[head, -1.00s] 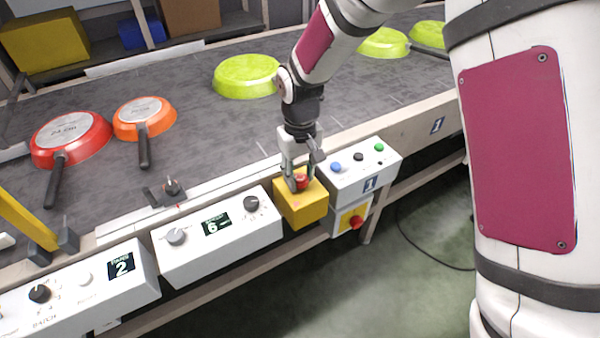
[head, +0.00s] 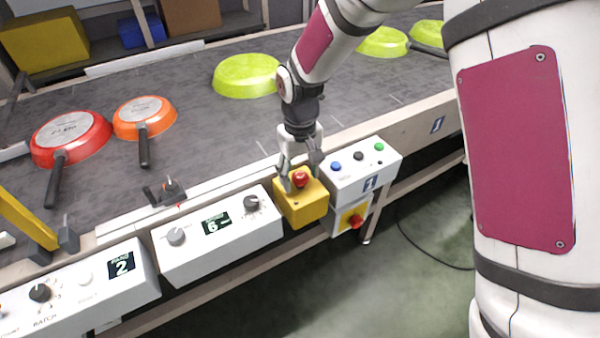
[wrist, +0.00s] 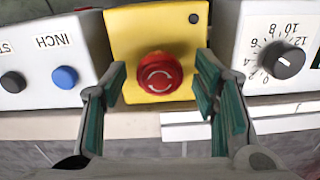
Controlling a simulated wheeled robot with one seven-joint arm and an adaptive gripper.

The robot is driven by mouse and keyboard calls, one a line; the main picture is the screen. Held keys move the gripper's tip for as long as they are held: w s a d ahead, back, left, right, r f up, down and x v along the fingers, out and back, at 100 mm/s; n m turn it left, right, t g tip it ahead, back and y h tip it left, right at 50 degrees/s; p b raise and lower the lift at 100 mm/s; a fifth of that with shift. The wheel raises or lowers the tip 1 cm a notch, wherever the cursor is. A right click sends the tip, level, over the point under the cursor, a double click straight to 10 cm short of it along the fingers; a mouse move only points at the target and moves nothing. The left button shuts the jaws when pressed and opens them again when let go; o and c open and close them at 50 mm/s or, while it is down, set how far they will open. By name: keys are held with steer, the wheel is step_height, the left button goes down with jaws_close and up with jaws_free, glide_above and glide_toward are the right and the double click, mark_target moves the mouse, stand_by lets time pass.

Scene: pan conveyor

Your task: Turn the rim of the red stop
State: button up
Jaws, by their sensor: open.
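The red stop (head: 300,180) is a round red button with white curved arrows on its face. It sits on a yellow box (head: 303,208) at the belt's front edge. In the wrist view the red stop (wrist: 159,73) lies between and just beyond my fingers, with a gap on both sides. My gripper (head: 299,174) points down over the box, its fingers spread to either side of the stop. In the wrist view my gripper (wrist: 162,90) shows green-padded fingers, open and holding nothing.
A white panel with blue, black and green buttons (head: 346,180) adjoins the box on the right. A white panel with knobs (head: 200,255) stands on the left. A red knob on a yellow plate (head: 355,222) is below. Green, red and orange pans lie on the belt (head: 230,125).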

step_height(320, 180, up, 12)
stand_by(0.5)
stand_by(0.3)
steer(key=s+d+r+m+t+p, duration=0.2)
steer(key=s+d+r+m+p, duration=0.15)
steer(key=s+d+r, duration=0.95)
steer(key=s+d+r+m+t+p, duration=0.1)
steer(key=s+d+r+p, duration=0.1)
steer(key=s, duration=0.6)
steer(key=s+d+r+m+t+p, duration=0.1)
steer(key=s+d+r+p, duration=0.2)
steer(key=s+d, duration=0.4)
steer(key=shift+s+d+r, duration=0.3)
steer(key=shift+s+r, duration=0.35)
steer(key=shift+r, duration=0.2)
